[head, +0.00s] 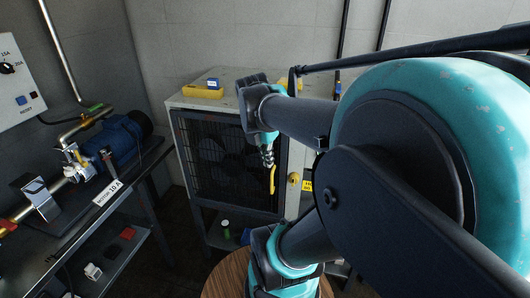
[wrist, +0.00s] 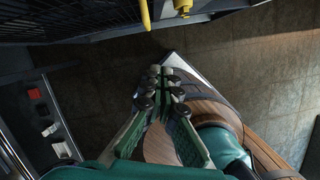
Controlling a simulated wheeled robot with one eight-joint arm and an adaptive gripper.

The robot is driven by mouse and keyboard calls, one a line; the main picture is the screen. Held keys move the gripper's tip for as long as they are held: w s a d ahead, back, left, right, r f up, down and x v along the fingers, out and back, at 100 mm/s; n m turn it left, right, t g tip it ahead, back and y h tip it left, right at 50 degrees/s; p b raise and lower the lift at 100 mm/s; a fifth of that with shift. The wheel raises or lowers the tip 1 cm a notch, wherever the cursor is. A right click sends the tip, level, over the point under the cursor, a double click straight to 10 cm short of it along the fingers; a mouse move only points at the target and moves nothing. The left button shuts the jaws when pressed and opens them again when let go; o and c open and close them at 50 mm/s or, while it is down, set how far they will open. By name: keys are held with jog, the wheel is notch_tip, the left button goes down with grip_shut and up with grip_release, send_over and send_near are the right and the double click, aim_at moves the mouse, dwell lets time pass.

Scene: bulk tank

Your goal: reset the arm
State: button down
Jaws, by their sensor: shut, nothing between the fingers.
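My arm (head: 290,117) reaches from the right of the head view towards the cabinet, and its wrist bends down at the end. My gripper (head: 268,163) hangs there in front of the dark grille, pointing down. In the wrist view my gripper (wrist: 161,80) shows its green fingers closed together at the tips, with nothing held between them. The floor and part of my own base lie below it. A yellow handle (head: 272,179) shows just beside the fingertips in the head view; it also appears at the top of the wrist view (wrist: 145,14), apart from the fingers.
The grille-fronted cabinet (head: 215,160) stands behind my gripper, with a yellow tray (head: 203,91) and a blue item on top. At left are a blue motor (head: 115,138), piping, a wall control panel (head: 16,75) and a shelf with small items. Open floor (wrist: 240,60) lies right in the wrist view.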

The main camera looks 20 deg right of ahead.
jog(key=shift+v, duration=1.45)
